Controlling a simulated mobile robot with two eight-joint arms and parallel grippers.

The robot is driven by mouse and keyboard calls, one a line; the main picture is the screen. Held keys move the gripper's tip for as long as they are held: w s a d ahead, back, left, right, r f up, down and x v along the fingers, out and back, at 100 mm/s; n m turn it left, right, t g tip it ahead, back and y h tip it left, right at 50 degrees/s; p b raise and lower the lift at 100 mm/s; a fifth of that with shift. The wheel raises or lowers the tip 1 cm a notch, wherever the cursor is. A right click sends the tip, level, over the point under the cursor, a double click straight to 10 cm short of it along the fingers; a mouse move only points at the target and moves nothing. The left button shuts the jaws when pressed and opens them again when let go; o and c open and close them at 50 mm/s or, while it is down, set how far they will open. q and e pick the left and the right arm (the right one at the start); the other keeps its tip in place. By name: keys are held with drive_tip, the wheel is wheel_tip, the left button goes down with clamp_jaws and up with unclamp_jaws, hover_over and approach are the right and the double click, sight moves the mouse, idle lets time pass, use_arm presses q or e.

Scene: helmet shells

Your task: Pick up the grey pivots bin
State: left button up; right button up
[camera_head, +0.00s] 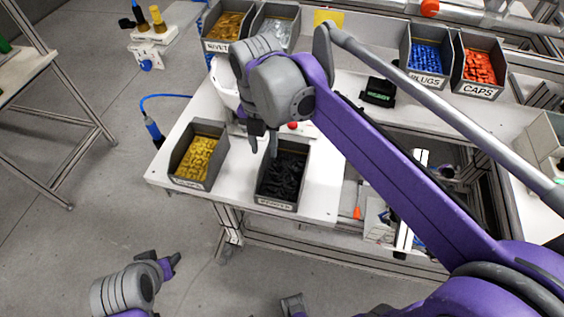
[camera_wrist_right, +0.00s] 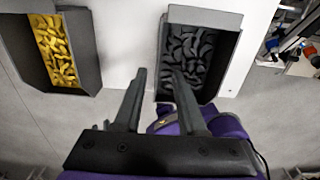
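The grey pivots bin (camera_head: 276,204) appears to be the open bin full of black parts at the front edge of the white table; its front label is too small to read. It also shows in the right wrist view (camera_wrist_right: 205,17), beyond the fingers. My right gripper (camera_head: 263,146) points down above the bin's rear left side. In the right wrist view the gripper (camera_wrist_right: 159,74) has its fingers apart with nothing between them; contact with the bin cannot be told. My left gripper (camera_head: 172,264) is low at the lower left, away from the table; its opening is unclear.
A grey bin of yellow parts (camera_head: 213,176) stands just left of the pivots bin. Bins of blue parts (camera_head: 426,80) and orange parts (camera_head: 478,91) are at the back right. A black box (camera_head: 378,92) lies mid-table. My right arm covers part of the table.

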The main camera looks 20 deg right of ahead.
sight(266, 172)
wheel_tip(266, 172, down, 2)
drive_tip(key=shift+s+f, duration=0.1)
drive_tip(key=shift+f, duration=0.15)
drive_tip(key=shift+w+f, duration=0.25)
drive_tip(key=shift+f, duration=0.4)
drive_tip(key=f, duration=0.4)
drive_tip(key=shift+w+f, duration=0.2)
drive_tip(key=shift+w, duration=0.05)
clamp_jaws()
idle(0.5)
